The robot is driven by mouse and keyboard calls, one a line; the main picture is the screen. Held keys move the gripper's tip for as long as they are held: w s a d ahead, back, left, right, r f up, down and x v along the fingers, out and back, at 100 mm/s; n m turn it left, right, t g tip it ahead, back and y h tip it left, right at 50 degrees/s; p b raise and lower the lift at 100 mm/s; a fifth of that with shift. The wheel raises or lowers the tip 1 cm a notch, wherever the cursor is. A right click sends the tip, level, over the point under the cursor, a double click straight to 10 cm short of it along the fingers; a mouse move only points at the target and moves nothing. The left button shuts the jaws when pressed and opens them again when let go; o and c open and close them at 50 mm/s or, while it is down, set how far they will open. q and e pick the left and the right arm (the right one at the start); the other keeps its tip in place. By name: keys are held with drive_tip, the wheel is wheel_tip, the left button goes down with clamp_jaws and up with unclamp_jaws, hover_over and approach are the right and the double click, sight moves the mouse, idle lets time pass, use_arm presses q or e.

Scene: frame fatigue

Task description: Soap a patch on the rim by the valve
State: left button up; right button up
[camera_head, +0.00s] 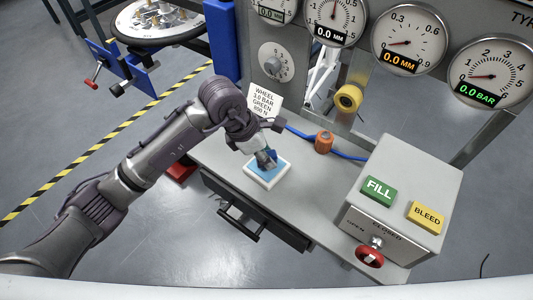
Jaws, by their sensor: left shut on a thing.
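My left gripper (266,158) reaches down over a small white tray (252,175) with a light-blue inside, on the grey bench. It is shut on a small dark-blue thing (272,155) at the tray; the fingers hide most of it, so I cannot tell what it is or whether it touches the tray's bottom. My right gripper is not in view.
A grey box with a green FILL button (379,191), a yellow BLEED button (426,217) and a red knob (369,257) stands at the right. An orange fitting (324,142) on a blue hose is behind the tray. Gauges line the back panel.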

use_arm(q)
drive_tip(key=shift+f+b, duration=0.3)
drive_tip(key=shift+f, duration=0.1)
idle(0.8)
drive_tip(key=shift+f+b, duration=0.1)
drive_tip(key=shift+b, duration=0.2)
idle(0.7)
drive_tip(key=shift+r+p, duration=0.5)
drive_tip(key=shift+r, duration=0.3)
drive_tip(key=shift+r+p, duration=1.3)
drive_tip(key=shift+r, duration=1.5)
drive_tip(key=shift+a, duration=0.1)
